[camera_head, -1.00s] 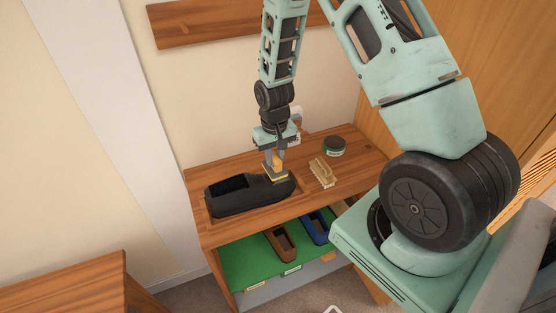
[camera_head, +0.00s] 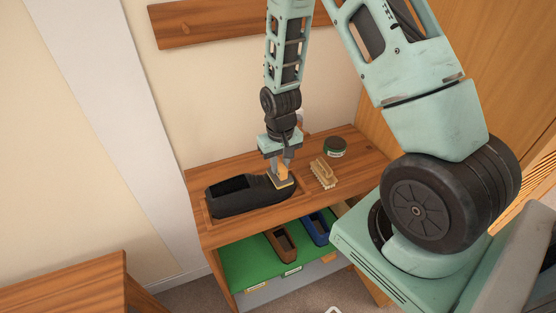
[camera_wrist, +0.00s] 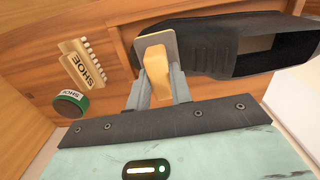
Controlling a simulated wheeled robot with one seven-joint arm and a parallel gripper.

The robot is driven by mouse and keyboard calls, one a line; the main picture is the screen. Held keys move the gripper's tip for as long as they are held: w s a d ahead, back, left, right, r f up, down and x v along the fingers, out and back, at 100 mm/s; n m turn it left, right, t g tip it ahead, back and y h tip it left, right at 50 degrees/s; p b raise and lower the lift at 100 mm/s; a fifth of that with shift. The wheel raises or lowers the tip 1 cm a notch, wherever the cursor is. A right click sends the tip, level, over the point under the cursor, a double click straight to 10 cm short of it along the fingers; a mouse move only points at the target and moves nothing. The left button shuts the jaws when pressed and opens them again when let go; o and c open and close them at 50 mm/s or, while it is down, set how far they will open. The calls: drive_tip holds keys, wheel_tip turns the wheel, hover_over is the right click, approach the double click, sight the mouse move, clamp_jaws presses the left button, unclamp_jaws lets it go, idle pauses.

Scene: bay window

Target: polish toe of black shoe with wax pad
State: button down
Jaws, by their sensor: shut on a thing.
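My gripper (camera_head: 282,168) is shut on the wooden handle of the wax pad (camera_head: 282,183). The pad is at the shoe's toe and appears to touch it. In the wrist view the pad (camera_wrist: 155,43) covers part of the toe, and my gripper (camera_wrist: 157,88) holds its yellowish handle between both fingers.
A brush (camera_head: 323,173) and a round green-and-black tin (camera_head: 335,147) stand on the bench (camera_head: 240,228) right of the shoe. Below, a green shelf (camera_head: 245,262) holds a brown shoe (camera_head: 283,243) and a blue shoe (camera_head: 317,228). A wooden rail (camera_head: 225,24) is on the wall.

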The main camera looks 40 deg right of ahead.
drive_tip(key=shift+s+a, duration=0.2)
drive_tip(key=shift+s, duration=0.5)
drive_tip(key=shift+s+a, duration=0.2)
drive_tip(key=shift+s, duration=0.5)
drive_tip(key=shift+w+d, duration=0.3)
drive_tip(key=shift+w, duration=0.85)
drive_tip(key=shift+w+d, duration=0.35)
drive_tip(key=shift+w, duration=0.75)
drive_tip(key=shift+w+d, duration=0.3)
drive_tip(key=shift+w, duration=0.85)
drive_tip(key=shift+s+a, duration=0.35)
drive_tip(key=shift+s, duration=0.8)
drive_tip(key=shift+s+a, duration=0.3)
drive_tip(key=shift+s, duration=0.85)
drive_tip(key=shift+s+a, duration=0.35)
drive_tip(key=shift+s, duration=0.8)
drive_tip(key=shift+w+d+p, duration=0.2)
drive_tip(key=shift+w+d, duration=0.05)
drive_tip(key=shift+w, duration=0.65)
drive_tip(key=shift+w+d+p, duration=0.15)
drive_tip(key=shift+w+d, duration=0.1)
drive_tip(key=shift+w, duration=0.6)
drive_tip(key=shift+w+d, duration=0.25)
drive_tip(key=shift+w, duration=0.6)
drive_tip(key=shift+w+d, duration=0.25)
drive_tip(key=shift+w, duration=0.6)
wheel_tip(320, 180, up, 8)
drive_tip(key=p, duration=0.5)
drive_tip(key=shift+p, duration=0.4)
